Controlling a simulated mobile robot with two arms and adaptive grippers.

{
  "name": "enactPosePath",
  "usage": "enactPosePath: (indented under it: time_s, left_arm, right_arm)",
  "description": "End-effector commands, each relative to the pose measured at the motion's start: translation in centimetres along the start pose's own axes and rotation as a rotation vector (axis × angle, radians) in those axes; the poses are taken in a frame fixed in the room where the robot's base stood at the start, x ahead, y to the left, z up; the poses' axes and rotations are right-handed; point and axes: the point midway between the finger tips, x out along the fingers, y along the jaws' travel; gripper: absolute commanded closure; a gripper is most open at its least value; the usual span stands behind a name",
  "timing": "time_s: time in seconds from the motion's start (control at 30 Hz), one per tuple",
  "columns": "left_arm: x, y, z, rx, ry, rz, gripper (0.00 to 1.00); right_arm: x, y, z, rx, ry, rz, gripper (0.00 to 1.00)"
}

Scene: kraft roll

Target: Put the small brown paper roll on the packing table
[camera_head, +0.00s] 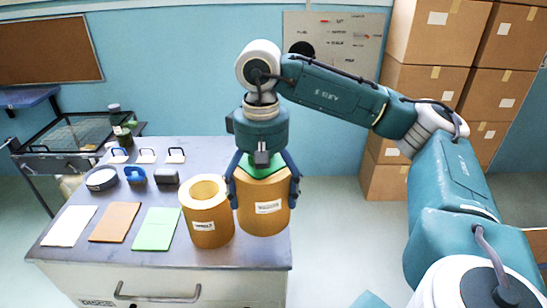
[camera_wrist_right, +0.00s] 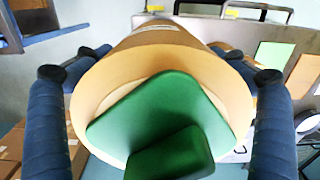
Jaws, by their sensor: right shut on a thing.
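My right gripper (camera_head: 263,190) is shut around a brown paper roll (camera_head: 262,215) with a white label, one blue finger on each side. The roll is upright at the right end of the packing table (camera_head: 160,258); I cannot tell whether its base touches the top. In the right wrist view the held roll (camera_wrist_right: 165,45) lies between the fingers, with the green palm pad (camera_wrist_right: 165,115) over its end. A second brown roll (camera_head: 208,228) with a hollow core stands upright on the table, just left of the held one. My left gripper is not in view.
White, brown and green sheets (camera_head: 157,230) lie on the table's left and middle. Behind them are a tape roll (camera_head: 102,179), a blue item (camera_head: 136,175) and a dark item (camera_head: 166,177). Cardboard boxes (camera_head: 435,35) are stacked at the back right. Open floor lies right of the table.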

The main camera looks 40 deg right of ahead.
Motion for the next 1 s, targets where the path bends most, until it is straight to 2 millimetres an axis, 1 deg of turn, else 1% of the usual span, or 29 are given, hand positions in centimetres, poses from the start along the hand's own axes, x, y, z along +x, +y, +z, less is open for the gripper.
enactPosePath:
  time_s: [0.03, 0.2, 0.3, 0.5, 0.73, 1.0]
  left_arm:
    - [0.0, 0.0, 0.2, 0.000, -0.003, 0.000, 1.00]
    - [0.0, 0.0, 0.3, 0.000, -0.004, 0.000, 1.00]
    - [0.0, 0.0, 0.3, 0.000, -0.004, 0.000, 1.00]
    - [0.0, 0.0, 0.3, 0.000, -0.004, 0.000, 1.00]
    - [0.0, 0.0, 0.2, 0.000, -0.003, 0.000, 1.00]
    - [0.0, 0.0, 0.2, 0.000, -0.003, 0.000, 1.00]
  right_arm:
    - [1.0, -1.5, 1.2, -0.029, -0.001, -0.001, 0.62]
    - [3.8, -5.3, 4.5, -0.084, 0.000, -0.001, 0.62]
    - [5.1, -7.2, 5.9, -0.108, 0.001, -0.003, 0.62]
    - [7.0, -9.8, 8.1, -0.144, 0.001, -0.002, 0.62]
    - [8.5, -11.8, 9.8, -0.173, 0.002, -0.004, 0.62]
    - [8.3, -11.8, 9.6, -0.177, 0.007, 0.000, 0.62]
